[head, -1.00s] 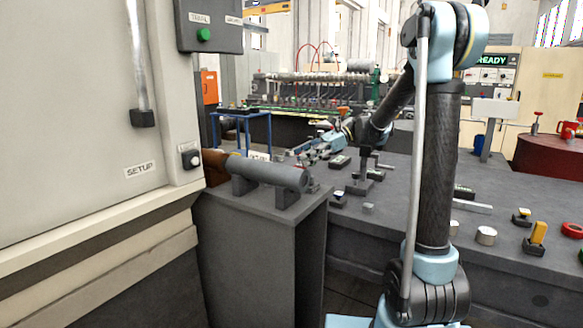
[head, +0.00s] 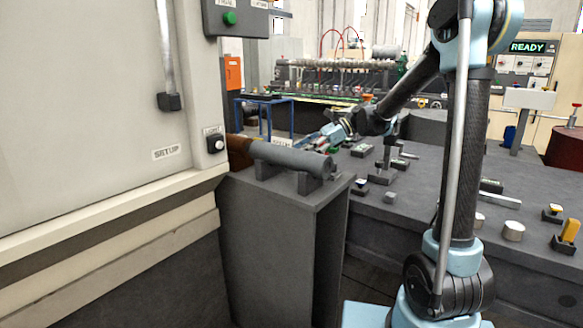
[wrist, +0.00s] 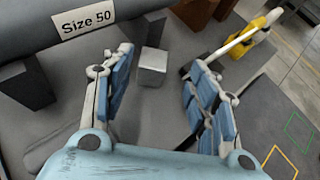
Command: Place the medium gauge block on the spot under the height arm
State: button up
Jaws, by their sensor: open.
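My gripper (wrist: 165,100) is open in the wrist view, with its blue-padded fingers apart and nothing held. A small pale metal block (wrist: 153,65) stands beyond the fingertips, in the gap between them. I cannot tell whether it is the medium gauge block. In the head view, my gripper (head: 318,138) is small and low behind the grey cylinder, and that block cannot be made out. A dark stand with an upright post (head: 384,170), seemingly the height arm, is on the bench right of my gripper. The spot under it cannot be made out.
A grey cylinder (head: 290,158) rests on two supports; a "Size 50" cylinder (wrist: 30,28) edges the wrist view. A yellow part with a rod (wrist: 255,32) lies right of the fingers. Small blocks (head: 389,197) sit near the bench's front edge. A large cabinet (head: 90,110) blocks the left.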

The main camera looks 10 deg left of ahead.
jog(key=shift+s+d+x, duration=0.1)
jog(key=shift+s+x, duration=0.05)
jog(key=shift+x, duration=1.45)
jog(key=shift+s+d+x, duration=0.15)
jog(key=shift+x, duration=1.4)
jog(key=shift+f, duration=0.1)
grip_shut()
